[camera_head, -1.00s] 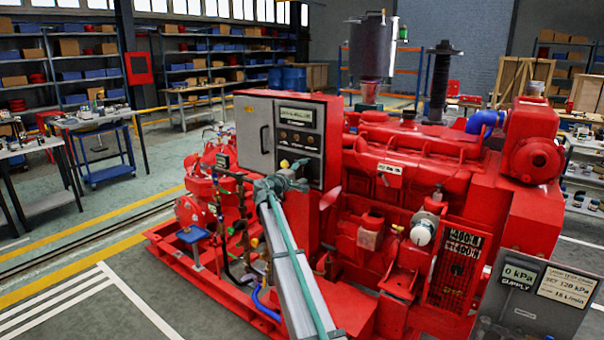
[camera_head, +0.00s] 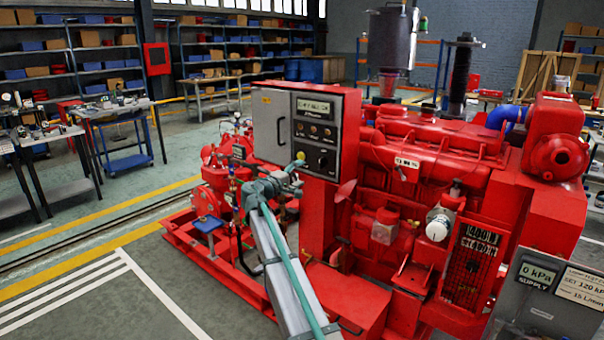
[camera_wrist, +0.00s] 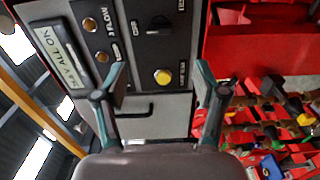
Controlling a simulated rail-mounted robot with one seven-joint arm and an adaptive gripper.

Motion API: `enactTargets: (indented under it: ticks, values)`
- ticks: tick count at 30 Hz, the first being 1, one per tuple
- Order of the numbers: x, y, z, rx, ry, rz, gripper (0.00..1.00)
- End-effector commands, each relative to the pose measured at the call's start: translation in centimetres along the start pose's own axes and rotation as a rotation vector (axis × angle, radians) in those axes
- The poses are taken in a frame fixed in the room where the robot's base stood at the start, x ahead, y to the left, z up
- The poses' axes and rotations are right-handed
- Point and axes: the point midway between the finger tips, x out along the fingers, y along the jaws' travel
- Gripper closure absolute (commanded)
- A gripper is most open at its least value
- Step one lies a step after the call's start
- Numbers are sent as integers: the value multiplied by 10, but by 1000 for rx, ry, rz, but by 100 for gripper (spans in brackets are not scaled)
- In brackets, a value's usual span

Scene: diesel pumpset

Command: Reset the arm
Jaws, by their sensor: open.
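My arm reaches up from the bottom middle of the head view, with my gripper (camera_head: 290,175) beside the control panel (camera_head: 305,140) of the red pumpset (camera_head: 430,170). In the wrist view my gripper (camera_wrist: 160,95) is open, its two fingers well apart with nothing between them. The panel face (camera_wrist: 145,70) shows behind and between the fingers, with a yellow button (camera_wrist: 162,77), a black rotary knob (camera_wrist: 158,26) and amber lamps. I cannot tell the exact gap between fingers and panel.
Pipes and valves (camera_wrist: 285,110) lie to the right in the wrist view. A grey supply gauge box (camera_head: 545,300) stands at lower right. Workbenches (camera_head: 115,115) and shelves (camera_head: 70,60) are at the back left. The floor (camera_head: 130,290) at left is clear.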

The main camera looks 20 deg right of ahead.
Motion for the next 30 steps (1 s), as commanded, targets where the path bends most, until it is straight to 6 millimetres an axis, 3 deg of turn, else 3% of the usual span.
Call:
enactTargets:
  ticks: [12, 17, 20, 30]
  values:
    - [0, 0, 1, 9, -4, -2, 29]
    - [-6, -22, 10, 78, -15, -97, 29]
    - [-20, -67, 28, 139, -28, -223, 29]
    - [-94, -276, 99, 197, -120, -650, 29]
